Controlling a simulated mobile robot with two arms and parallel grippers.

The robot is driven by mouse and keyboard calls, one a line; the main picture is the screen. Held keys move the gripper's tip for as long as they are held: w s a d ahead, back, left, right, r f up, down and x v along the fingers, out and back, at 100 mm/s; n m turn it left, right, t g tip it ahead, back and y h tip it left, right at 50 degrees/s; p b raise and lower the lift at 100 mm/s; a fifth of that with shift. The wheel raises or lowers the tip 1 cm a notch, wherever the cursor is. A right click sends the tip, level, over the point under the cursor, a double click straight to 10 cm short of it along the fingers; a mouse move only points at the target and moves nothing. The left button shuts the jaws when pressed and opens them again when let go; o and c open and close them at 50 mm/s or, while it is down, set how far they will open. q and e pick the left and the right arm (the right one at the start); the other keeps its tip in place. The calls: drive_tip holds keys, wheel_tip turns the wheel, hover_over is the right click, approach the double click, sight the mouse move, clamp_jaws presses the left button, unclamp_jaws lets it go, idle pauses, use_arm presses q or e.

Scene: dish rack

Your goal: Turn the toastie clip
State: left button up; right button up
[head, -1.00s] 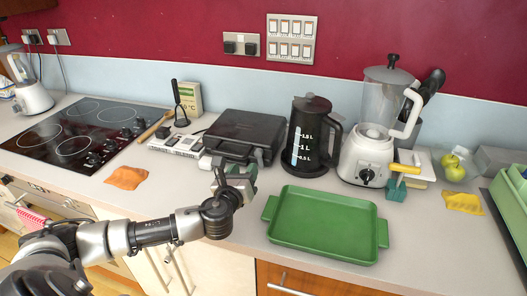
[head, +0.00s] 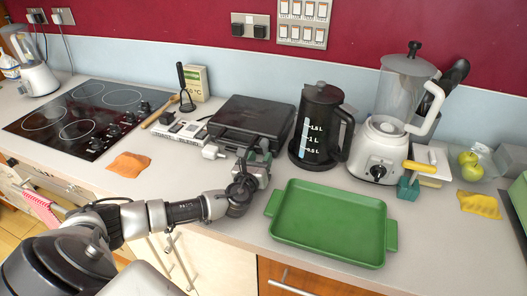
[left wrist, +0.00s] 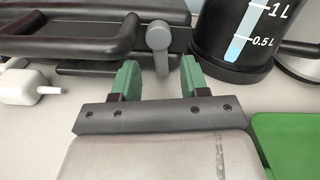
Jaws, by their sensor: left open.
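The black toastie maker (head: 250,121) sits closed on the counter; its front and handle (left wrist: 70,42) show in the left wrist view. Its grey clip (left wrist: 158,38) hangs at the front, just beyond and between my left fingertips in that view. My left gripper (head: 259,162) is at the toastie maker's front right. In the left wrist view its green fingers (left wrist: 160,75) are open, one on each side of the clip's line. I cannot tell whether they touch it. In the head view my gripper hides the clip. My right gripper is not in view.
A black kettle (head: 318,127) stands right of the toastie maker, and a green tray (head: 330,222) lies in front of it. A white plug (head: 212,152) lies left of my gripper. A blender (head: 385,145) stands further right. An orange cloth (head: 128,164) lies left.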

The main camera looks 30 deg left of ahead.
sight(265, 150)
use_arm(q)
drive_tip(key=x, duration=0.2)
drive_tip(key=shift+w+a, duration=0.1)
drive_tip(key=shift+w, duration=0.15)
drive_tip(key=shift+w+a, duration=0.1)
drive_tip(key=shift+w, duration=0.2)
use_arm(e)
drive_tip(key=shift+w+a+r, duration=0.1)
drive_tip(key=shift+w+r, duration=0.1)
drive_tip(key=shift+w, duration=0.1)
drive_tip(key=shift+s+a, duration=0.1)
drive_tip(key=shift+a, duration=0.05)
use_arm(q)
drive_tip(key=c, duration=0.7)
drive_tip(key=shift+c, duration=0.2)
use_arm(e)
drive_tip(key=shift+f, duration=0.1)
